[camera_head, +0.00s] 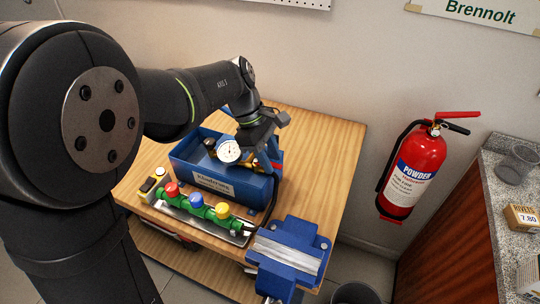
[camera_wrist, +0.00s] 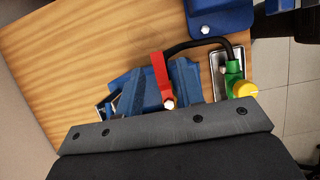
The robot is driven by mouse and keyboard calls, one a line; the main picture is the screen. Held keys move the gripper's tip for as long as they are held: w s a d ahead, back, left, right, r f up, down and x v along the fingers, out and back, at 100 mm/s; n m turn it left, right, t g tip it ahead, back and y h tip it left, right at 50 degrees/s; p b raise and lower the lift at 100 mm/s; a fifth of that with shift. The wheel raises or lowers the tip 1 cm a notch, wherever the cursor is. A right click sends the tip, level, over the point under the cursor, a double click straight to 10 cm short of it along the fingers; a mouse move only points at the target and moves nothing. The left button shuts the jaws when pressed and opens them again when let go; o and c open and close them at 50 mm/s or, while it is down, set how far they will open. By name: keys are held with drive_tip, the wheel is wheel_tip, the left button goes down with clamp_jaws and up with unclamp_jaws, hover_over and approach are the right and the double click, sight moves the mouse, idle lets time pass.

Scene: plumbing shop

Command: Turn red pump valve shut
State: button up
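The red valve lever (camera_wrist: 161,78) shows in the wrist view, its bolted end (camera_wrist: 169,103) near my gripper's dark edge. My gripper (camera_wrist: 160,88) has two blue fingers, one on each side of the lever; gaps show between them and the red handle, so it looks open. In the head view my gripper (camera_head: 267,155) reaches down over the right end of the blue pump tank (camera_head: 219,188). Only a bit of red shows beside the fingers there, and the valve is mostly hidden. A round white gauge (camera_head: 229,151) stands just left of my gripper.
A green manifold (camera_head: 209,212) with red, blue and yellow knobs lies in front of the tank. A blue vise (camera_head: 290,252) stands at the bench's front right corner. A black hose (camera_wrist: 205,42) runs near the lever. The wooden bench (camera_head: 325,155) is clear at right.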

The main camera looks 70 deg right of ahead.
clamp_jaws()
idle(0.3)
drive_tip(key=m, duration=0.1)
drive_tip(key=a+m+y, duration=0.1)
drive_tip(key=m, duration=0.1)
drive_tip(key=shift+w+m, duration=0.1)
drive_tip(key=shift+m, duration=0.2)
drive_tip(key=m, duration=0.1)
drive_tip(key=m+y, duration=0.1)
drive_tip(key=a+m, duration=0.1)
drive_tip(key=shift+w+a+m+t+y, duration=0.1)
drive_tip(key=shift+w+m+t+y, duration=0.2)
drive_tip(key=shift+m+t+y, duration=0.1)
drive_tip(key=m, duration=0.1)
drive_tip(key=w+m+t, duration=0.1)
drive_tip(key=m, duration=0.1)
drive_tip(key=a+m+y, duration=0.1)
drive_tip(key=m, duration=0.1)
drive_tip(key=shift+w+t, duration=0.15)
drive_tip(key=shift+t, duration=0.15)
drive_tip(key=m, duration=0.2)
drive_tip(key=w+m+t, duration=0.1)
drive_tip(key=m+t, duration=0.1)
drive_tip(key=m, duration=0.1)
drive_tip(key=shift+w+a+m+y, duration=0.25)
drive_tip(key=shift+w+m+y, duration=0.05)
drive_tip(key=shift+w, duration=0.05)
